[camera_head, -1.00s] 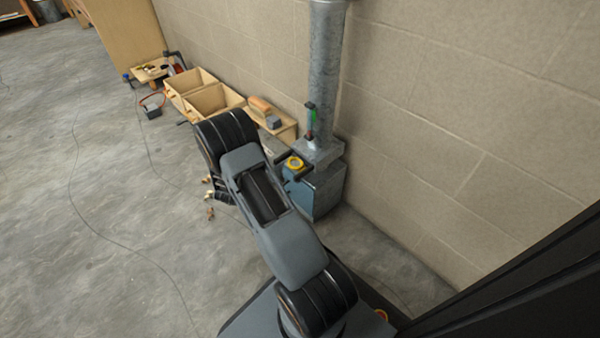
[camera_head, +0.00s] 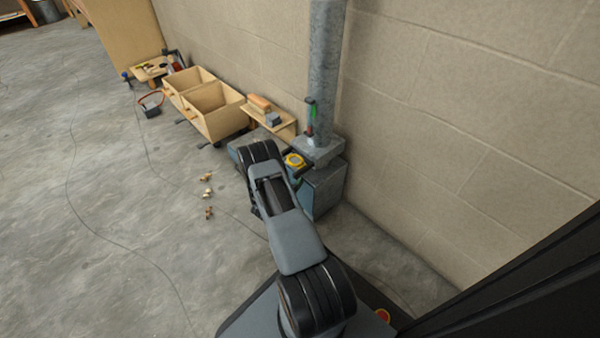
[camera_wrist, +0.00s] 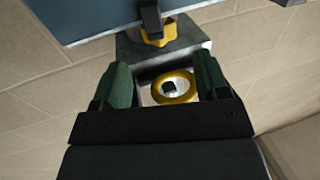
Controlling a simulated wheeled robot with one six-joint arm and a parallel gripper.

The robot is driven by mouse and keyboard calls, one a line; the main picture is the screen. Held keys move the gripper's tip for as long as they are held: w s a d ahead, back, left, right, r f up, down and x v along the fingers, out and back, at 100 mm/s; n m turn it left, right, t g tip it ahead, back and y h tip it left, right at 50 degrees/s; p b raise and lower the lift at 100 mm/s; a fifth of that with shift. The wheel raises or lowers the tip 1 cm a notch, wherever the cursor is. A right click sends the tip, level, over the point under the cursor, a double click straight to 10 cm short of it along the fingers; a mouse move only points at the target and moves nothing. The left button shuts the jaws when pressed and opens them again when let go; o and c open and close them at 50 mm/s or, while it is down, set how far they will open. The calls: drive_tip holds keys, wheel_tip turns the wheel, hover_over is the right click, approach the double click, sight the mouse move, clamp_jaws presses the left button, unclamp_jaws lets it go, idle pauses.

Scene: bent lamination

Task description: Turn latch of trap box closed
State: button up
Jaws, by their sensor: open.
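The trap box (camera_head: 324,190) is a blue-grey metal box at the foot of a galvanised pipe against the wall. A yellow round part (camera_head: 294,160) shows beside its top in the head view, just right of my arm. In the wrist view, a yellow ring (camera_wrist: 174,88) with a dark square centre appears between the fingers of my gripper (camera_wrist: 163,82), which is open. I cannot tell whether the fingers touch it. A yellow knob-like piece (camera_wrist: 152,27) shows above, at the edge of a blue-grey panel (camera_wrist: 85,16).
The pipe (camera_head: 326,75) rises beside the block wall. A green-and-black tool (camera_head: 310,115) is against the pipe. Wooden bins (camera_head: 212,108) and a low board with a wooden-handled float (camera_head: 260,103) line the wall. Small brass fittings (camera_head: 208,193) lie on the otherwise open floor.

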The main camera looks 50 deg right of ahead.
sight(299, 169)
drive_tip(key=shift+w+d+b, duration=0.15)
drive_tip(key=shift+d+b, duration=0.15)
drive_tip(key=shift+d, duration=0.7)
drive_tip(key=shift+w+d+b, duration=0.2)
drive_tip(key=shift+d+b, duration=0.1)
drive_tip(key=shift+d, duration=0.75)
drive_tip(key=shift+w+d+b, duration=0.15)
drive_tip(key=shift+d+b, duration=0.15)
drive_tip(key=shift+d, duration=0.7)
drive_tip(key=c, duration=0.9)
drive_tip(key=shift+w+m+g, duration=0.2)
drive_tip(key=shift+m+g, duration=1.3)
drive_tip(key=shift+g, duration=0.9)
drive_tip(key=o, duration=0.9)
